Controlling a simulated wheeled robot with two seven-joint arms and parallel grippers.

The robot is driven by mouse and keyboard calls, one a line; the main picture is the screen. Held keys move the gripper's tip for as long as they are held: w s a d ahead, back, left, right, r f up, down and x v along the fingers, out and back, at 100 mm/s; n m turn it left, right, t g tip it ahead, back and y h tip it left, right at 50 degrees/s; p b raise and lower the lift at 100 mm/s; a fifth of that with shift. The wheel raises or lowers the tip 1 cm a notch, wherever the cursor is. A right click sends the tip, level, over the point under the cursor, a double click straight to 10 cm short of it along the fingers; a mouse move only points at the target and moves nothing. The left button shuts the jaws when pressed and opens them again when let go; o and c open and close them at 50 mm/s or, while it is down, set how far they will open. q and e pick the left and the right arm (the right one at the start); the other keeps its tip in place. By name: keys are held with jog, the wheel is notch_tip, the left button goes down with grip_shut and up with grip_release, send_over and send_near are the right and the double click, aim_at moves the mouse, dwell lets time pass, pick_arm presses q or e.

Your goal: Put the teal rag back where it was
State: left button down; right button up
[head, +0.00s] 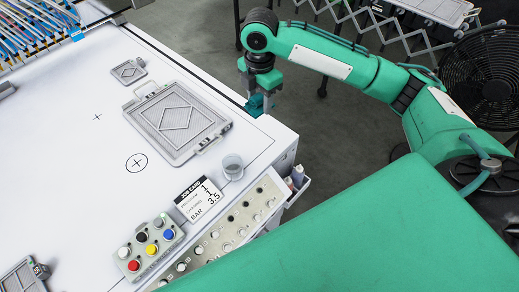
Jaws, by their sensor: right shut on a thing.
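My right gripper (262,92) points down at the right edge of the white table (100,165), near its right corner. It is shut on the teal rag (256,106), a small dark teal bunch below the fingers. The fingers hide part of the rag. I cannot tell whether the rag touches the table edge or hangs just above it. My left gripper is not in view.
A grey framed plate (178,128) lies left of the gripper, with a smaller one (128,71) behind it. A clear cup (232,167), a job card (200,200) and a button box (150,245) stand nearer the front. A black fan (490,80) is at right.

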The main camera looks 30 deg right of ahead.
jog(key=shift+w+d+n, duration=0.1)
jog(key=shift+w+n, duration=0.1)
jog(key=shift+n, duration=0.3)
jog(key=p, duration=0.3)
send_over(260, 148)
notch_tip(260, 148, down, 14)
jog(key=shift+f, duration=0.25)
jog(key=shift+f+p, duration=0.35)
jog(key=shift+f, duration=2.3)
jog(key=shift+f, duration=0.15)
jog(key=o, duration=0.9)
jog(key=shift+o, duration=0.2)
notch_tip(260, 148, up, 12)
jog(key=b, duration=0.2)
jog(key=shift+r, duration=0.2)
